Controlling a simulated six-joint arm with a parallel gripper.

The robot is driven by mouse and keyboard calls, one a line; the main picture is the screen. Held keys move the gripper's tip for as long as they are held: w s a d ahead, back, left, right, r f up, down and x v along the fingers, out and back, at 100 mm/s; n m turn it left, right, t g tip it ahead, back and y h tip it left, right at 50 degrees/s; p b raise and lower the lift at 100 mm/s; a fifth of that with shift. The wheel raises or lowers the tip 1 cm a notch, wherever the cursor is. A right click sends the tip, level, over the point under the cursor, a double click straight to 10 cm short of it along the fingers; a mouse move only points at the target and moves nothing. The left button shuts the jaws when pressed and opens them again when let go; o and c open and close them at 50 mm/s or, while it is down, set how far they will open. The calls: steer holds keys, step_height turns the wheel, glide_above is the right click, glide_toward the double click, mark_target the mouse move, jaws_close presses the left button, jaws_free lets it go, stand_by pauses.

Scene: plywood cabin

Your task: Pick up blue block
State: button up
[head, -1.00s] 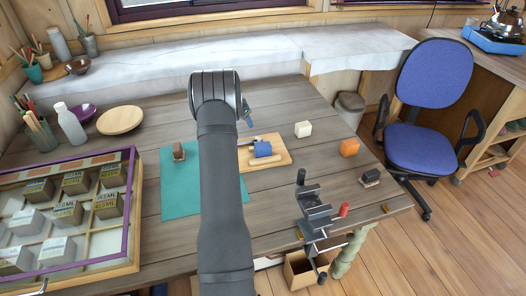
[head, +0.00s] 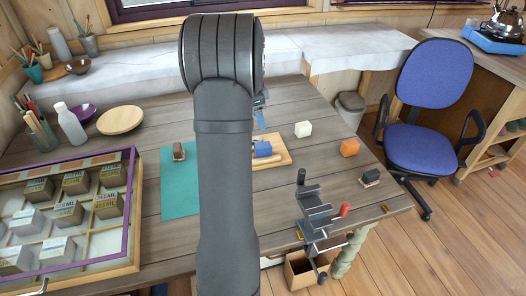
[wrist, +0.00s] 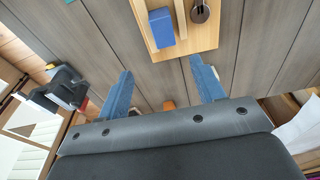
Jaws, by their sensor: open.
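The blue block (head: 262,148) lies on a small tan wooden board on the table, just right of my arm in the head view. In the wrist view the blue block (wrist: 161,28) is near the top middle, beside a pale wooden piece on the board. My gripper (wrist: 164,88) has its two blue fingers wide apart with nothing between them. In the wrist view the block lies above the gap between the fingertips, apart from them. In the head view my arm hides most of the gripper; only a small blue-grey part shows behind the block.
The board (head: 283,159) also bears a dark round thing (wrist: 201,11). A white block (head: 303,129), an orange block (head: 349,147) and a vise (head: 316,212) are to the right. A teal mat (head: 178,200) and a purple-edged case (head: 133,205) are to the left.

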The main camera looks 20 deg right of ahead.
glide_above(264, 146)
steer(key=f, duration=0.5)
steer(key=a+f, duration=0.1)
steer(key=f, duration=0.2)
steer(key=shift+f, duration=0.35)
steer(key=shift+w+d+f, duration=0.1)
steer(key=shift+d+f, duration=0.05)
steer(key=shift+f, duration=0.9)
steer(key=shift+w+d+f, duration=0.1)
steer(key=shift+f, duration=0.9)
steer(key=shift+w+d+f, duration=0.1)
steer(key=shift+d+f, duration=0.05)
steer(key=shift+f, duration=0.9)
steer(key=c, duration=1)
steer(key=shift+c, duration=0.4)
steer(key=shift+r, duration=0.15)
